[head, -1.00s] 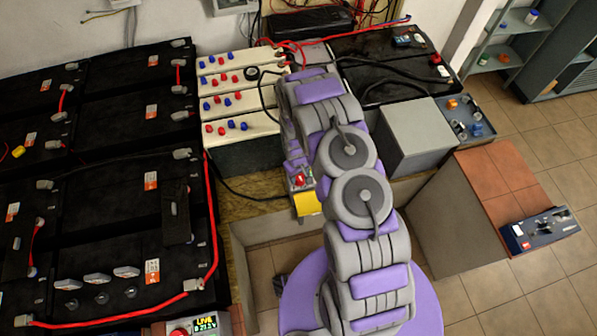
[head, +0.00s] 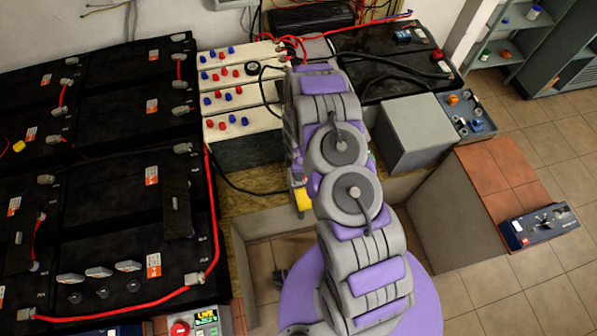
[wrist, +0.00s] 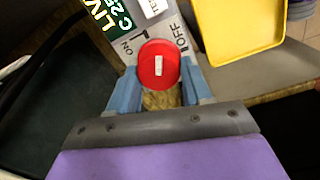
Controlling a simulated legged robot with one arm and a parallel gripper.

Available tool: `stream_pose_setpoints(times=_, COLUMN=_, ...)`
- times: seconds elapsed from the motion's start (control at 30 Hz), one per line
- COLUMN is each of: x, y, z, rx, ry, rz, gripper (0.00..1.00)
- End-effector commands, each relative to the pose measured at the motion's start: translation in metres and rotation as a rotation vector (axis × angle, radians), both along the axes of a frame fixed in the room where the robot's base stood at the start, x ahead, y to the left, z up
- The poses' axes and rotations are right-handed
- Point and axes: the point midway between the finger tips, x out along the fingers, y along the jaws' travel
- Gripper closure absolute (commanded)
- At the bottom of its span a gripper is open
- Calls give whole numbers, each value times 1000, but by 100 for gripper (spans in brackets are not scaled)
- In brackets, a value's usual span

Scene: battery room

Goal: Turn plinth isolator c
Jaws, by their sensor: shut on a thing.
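Isolator C's red round knob (wrist: 158,70) shows in the wrist view, with a short white mark standing upright in the picture, between the "ON" label on its left and the "OFF" label on its right. My gripper (wrist: 160,82) has its two blue fingers on either side of the knob and is shut on it. The isolator's green display (wrist: 108,15) is partly cut off and reads "LIV" and "C 25". In the head view my arm hides the knob and my fingers.
A yellow box-like part (wrist: 238,25) lies close right of the knob; it also shows in the head view (head: 303,199). Another isolator with a red knob (head: 180,328) and lit display is at bottom left. Black batteries (head: 120,190) fill the left. A grey box (head: 418,132) stands right of my arm.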

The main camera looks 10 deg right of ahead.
Motion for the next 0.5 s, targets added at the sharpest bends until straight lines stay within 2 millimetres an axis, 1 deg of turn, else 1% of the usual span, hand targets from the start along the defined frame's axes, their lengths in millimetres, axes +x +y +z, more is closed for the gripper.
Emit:
stream_pose_setpoints(times=0.03, x=1, y=0, z=-3, rx=1, ry=-2, rz=44, gripper=81)
stream_pose_setpoints(times=0.2, x=1, y=0, z=-2, rx=2, ry=-3, rz=190, gripper=81)
stream_pose_setpoints(times=0.5, x=-1, y=0, z=-2, rx=1, ry=-1, rz=380, gripper=81)
